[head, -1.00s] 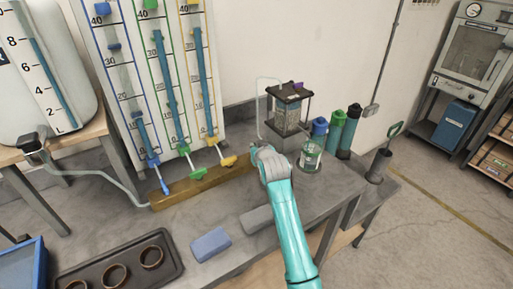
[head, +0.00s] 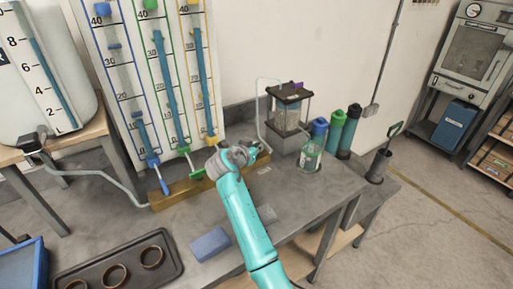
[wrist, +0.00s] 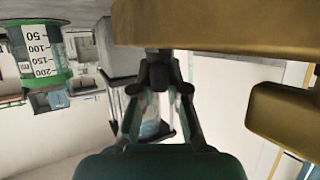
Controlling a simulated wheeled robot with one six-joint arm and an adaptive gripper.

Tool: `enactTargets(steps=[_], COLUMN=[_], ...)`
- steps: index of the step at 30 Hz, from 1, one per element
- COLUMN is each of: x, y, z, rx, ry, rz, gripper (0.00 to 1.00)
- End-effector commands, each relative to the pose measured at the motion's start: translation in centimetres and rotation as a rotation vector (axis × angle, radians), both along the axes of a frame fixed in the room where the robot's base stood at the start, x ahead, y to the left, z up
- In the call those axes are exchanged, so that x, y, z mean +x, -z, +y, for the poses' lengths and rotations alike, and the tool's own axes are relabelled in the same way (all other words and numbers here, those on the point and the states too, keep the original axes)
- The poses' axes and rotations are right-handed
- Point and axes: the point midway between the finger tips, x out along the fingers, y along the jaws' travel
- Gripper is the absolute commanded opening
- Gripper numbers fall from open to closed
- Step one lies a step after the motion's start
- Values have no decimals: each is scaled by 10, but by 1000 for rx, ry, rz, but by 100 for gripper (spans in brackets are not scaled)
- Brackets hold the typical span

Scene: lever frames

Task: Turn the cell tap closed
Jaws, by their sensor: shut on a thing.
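My gripper (head: 256,150) is low over the bench, at the right end of the wooden bar (head: 172,198) under the scaled tubes. In the wrist view my gripper (wrist: 160,88) has its dark fingertips drawn together just beside a broad ochre block (wrist: 220,28). It is shut on the cell tap, which is mostly hidden by the fingers; the tap's angle cannot be told. The cell (head: 287,112), a clear box with dark end plates and a purple piece on top, stands behind and to the right. A thin clear tube (head: 258,95) runs from it down towards the bar.
Blue and green taps (head: 196,174) sit along the bar. The bench's right front is clear.

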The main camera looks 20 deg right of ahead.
Motion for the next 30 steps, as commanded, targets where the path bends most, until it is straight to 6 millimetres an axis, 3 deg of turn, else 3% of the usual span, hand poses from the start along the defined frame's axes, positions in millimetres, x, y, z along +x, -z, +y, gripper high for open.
enactTargets(steps=[16,18,20,30], x=[0,0,0,-2], y=[2,2,2,0], z=[0,0,0,2], rx=[2,1,1,1], ry=[28,27,27,27], rz=[3,4,4,2], gripper=[0,26,39,39])
